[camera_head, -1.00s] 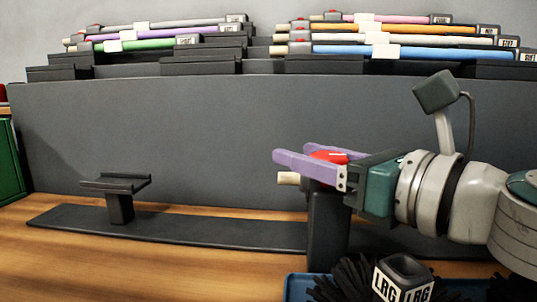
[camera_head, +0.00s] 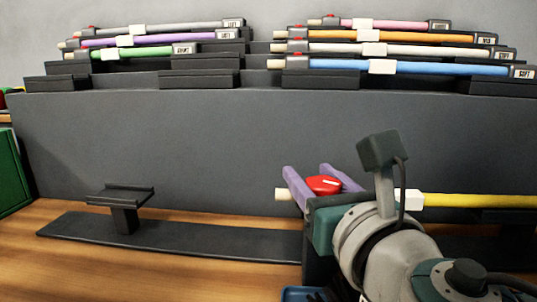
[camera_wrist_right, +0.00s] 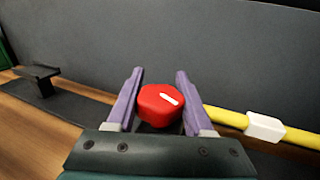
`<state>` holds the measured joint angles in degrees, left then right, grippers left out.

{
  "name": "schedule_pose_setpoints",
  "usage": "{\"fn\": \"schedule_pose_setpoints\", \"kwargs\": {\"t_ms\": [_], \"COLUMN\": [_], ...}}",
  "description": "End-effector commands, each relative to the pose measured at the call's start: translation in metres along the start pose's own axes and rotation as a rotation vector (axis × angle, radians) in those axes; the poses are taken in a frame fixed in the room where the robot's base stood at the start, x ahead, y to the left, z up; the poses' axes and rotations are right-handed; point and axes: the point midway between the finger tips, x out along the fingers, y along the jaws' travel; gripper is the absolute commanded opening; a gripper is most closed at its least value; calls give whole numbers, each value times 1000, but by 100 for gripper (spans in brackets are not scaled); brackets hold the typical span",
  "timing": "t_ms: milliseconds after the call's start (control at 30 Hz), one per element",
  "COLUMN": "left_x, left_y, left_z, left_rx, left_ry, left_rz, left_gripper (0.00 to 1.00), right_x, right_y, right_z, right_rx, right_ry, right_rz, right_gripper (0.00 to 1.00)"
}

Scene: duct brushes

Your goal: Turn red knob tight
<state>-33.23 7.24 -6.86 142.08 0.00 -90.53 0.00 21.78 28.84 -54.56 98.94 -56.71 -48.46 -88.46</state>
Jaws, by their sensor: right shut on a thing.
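The red knob (camera_head: 322,185) sits at the left end of a rod on a dark stand, and it has a white mark on its top. The rod shows a pale tip (camera_head: 282,194), a white collar (camera_head: 409,197) and a yellow shaft (camera_head: 480,201) running right. My right gripper (camera_head: 307,171) has purple fingers and is shut on the red knob. In the right wrist view the knob (camera_wrist_right: 160,102) lies between the two fingers, with its white mark slanting down to the right. My left gripper is not in view.
An empty dark cradle (camera_head: 120,196) stands left on a long black base (camera_head: 170,236). A dark grey panel (camera_head: 180,145) rises behind. Several coloured rods, such as a blue one (camera_head: 450,69), lie on racks above it. A green box (camera_head: 12,175) is at far left.

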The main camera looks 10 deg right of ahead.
Motion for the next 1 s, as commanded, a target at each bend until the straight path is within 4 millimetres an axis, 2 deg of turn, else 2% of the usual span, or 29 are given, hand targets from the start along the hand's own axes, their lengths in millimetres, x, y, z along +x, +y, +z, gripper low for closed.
{"fn": "schedule_pose_setpoints", "kwargs": {"t_ms": [100, 400, 1000], "left_x": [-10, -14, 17], "left_y": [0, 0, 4], "left_z": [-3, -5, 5], "left_rx": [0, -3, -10], "left_ry": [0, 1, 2], "left_rz": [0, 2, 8], "left_gripper": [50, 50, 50], "right_x": [0, -2, -10], "right_y": [-1, -9, -22], "right_z": [2, 0, -3], "right_rx": [5, 4, 2], "right_ry": [3, 2, -2], "right_rz": [-110, -395, -876], "right_gripper": [0, 0, 0]}}
